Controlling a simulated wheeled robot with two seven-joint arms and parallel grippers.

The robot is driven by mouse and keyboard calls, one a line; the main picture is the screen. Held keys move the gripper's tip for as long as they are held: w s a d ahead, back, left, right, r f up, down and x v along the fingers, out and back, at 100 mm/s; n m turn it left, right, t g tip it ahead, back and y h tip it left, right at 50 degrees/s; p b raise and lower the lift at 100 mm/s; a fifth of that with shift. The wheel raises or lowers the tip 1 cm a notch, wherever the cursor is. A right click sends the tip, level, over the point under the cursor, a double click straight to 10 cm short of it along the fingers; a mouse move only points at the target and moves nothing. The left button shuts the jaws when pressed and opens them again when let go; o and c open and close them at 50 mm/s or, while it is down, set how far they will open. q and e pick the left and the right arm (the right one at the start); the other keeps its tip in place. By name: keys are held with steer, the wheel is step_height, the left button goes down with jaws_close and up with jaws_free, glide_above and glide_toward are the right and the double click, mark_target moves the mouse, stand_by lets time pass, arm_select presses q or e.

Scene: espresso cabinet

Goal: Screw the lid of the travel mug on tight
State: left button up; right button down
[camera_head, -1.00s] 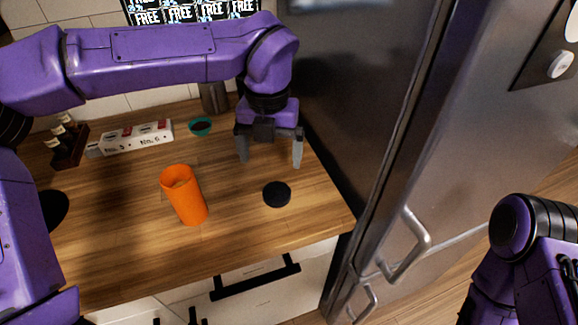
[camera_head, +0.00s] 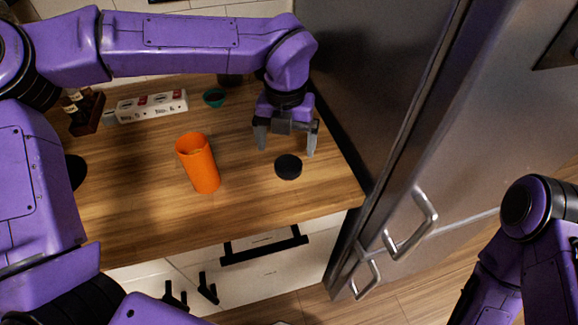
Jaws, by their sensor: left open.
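The orange travel mug (camera_head: 199,164) stands upright on the wooden counter, with its top open. Its black round lid (camera_head: 288,167) lies flat on the counter to the right of the mug, apart from it. My left gripper (camera_head: 285,150) points down just behind and above the lid, its two grey fingers apart and nothing between them. My right arm shows at the lower right, but its gripper is out of view.
A white box (camera_head: 152,106) with labels, a small teal bowl (camera_head: 214,97) and a dark rack of small bottles (camera_head: 84,112) stand along the back of the counter (camera_head: 150,215). A steel refrigerator (camera_head: 400,110) borders the counter on the right.

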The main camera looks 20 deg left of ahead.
mark_target(289, 164)
arm_select(q)
steer(key=shift+w+f, duration=0.15)
steer(key=shift+f, duration=0.25)
steer(key=f, duration=0.2)
steer(key=f+p, duration=0.1)
steer(key=f, duration=0.1)
steer(key=shift+s+d, duration=0.2)
steer(key=shift+d, duration=0.05)
steer(key=shift+f, duration=0.3)
steer(key=c, duration=1.1)
steer(key=shift+r, duration=0.1)
